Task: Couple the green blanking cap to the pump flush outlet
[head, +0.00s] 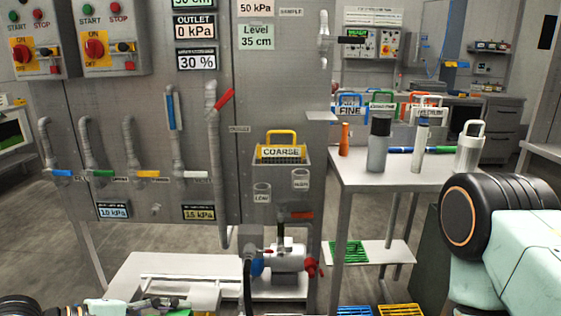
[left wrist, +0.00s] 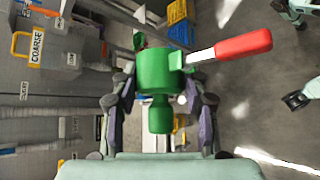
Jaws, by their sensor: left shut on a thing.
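My left gripper (left wrist: 162,98) is shut on the green blanking cap (left wrist: 157,70), which has a wide body, a narrower stem towards my palm and small green ears at its far end. In the head view my left gripper (head: 150,304) is at the bottom left edge, with a bit of green beside it. The white pump (head: 287,256) is low in the middle, right of the gripper, with a blue fitting (head: 257,267) and a red fitting (head: 312,268). I cannot tell which port is the flush outlet. My right gripper is out of view.
A grey panel (head: 150,110) with pipes stands behind the pump. A side table (head: 390,172) with bottles stands right.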

